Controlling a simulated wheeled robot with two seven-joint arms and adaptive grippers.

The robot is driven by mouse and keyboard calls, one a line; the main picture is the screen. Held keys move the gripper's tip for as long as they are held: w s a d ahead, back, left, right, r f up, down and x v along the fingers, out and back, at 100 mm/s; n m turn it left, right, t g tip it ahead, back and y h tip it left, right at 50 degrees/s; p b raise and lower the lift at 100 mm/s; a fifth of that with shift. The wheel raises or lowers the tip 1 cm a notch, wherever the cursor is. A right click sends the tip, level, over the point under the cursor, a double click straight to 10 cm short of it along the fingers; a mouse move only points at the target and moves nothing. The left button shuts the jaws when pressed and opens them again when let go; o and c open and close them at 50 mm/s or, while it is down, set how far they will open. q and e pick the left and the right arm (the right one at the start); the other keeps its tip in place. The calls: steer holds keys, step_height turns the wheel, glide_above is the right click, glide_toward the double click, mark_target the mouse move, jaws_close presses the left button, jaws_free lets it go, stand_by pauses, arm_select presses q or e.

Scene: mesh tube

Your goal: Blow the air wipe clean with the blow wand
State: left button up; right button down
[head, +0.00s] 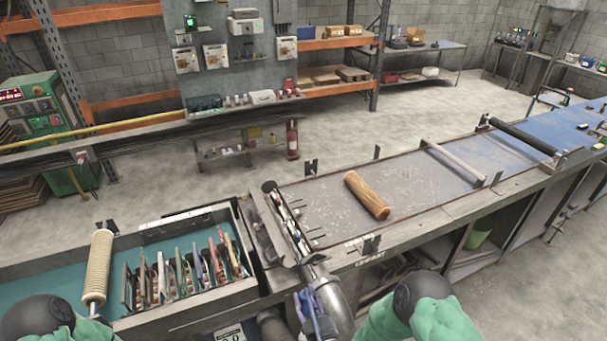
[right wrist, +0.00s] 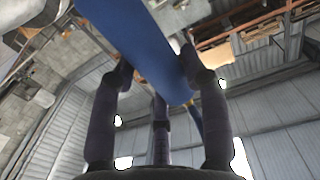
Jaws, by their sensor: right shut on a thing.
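My right gripper (right wrist: 157,72) is shut on a long flat blue piece, which I take to be the blow wand (right wrist: 128,38). It slants between the dark purple fingers in the right wrist view. Purple and blue shapes (head: 316,312) at the bottom centre of the head view look like this hand, beside a grey metal pipe. Which part is the air wipe is unclear. A narrow fixture with a row of small parts (head: 287,222) at the bench's left end may be it. My left arm shows at the bottom left; its gripper is not visible.
A brown roll (head: 367,195) lies on the bench (head: 330,205), with pale bits scattered around it. The bench beyond the brown roll has a crossbar (head: 455,163) and a black roller (head: 522,136).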

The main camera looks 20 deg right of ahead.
mark_target(308, 294)
step_height(308, 294, up, 3)
steer(key=shift+p, duration=1.15)
steer(key=shift+f+b, duration=0.3)
arm_select(q)
step_height(308, 294, up, 2)
steer(key=shift+r, duration=0.2)
